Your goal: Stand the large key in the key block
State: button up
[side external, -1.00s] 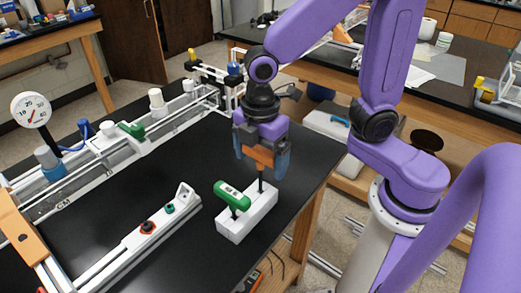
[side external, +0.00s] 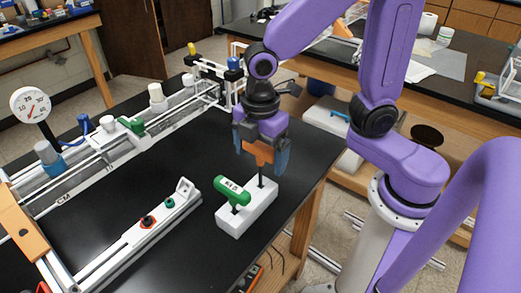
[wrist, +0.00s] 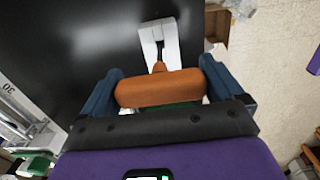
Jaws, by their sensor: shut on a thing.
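My gripper (side external: 260,151) is shut on the orange handle of a key (side external: 262,155), one blue finger at each end. The orange key also shows in the wrist view (wrist: 158,88). It is upright, and its dark shaft runs down to the top of the white key block (side external: 232,226) at the far end. I cannot tell how deep the shaft sits. A green-handled key (side external: 232,191) stands in the near end of the block. In the wrist view the block (wrist: 147,36) shows partly beyond the handle, and a sliver of green shows below it.
The block stands near the right edge of the black table (side external: 150,165). A white rail (side external: 150,227) with orange and green knobs lies to its left. An extrusion frame (side external: 95,160) with a dial gauge (side external: 30,104) runs along the far left. Bare table lies between.

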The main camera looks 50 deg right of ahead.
aim_at(260, 180)
jog(key=shift+f, duration=2.05)
jog(key=o, duration=0.9)
notch_tip(260, 180, up, 17)
jog(key=s+d+f+m, duration=0.5)
jog(key=s+d+f, duration=0.4)
jog(key=s, duration=0.3)
jog(key=shift+f, duration=0.85)
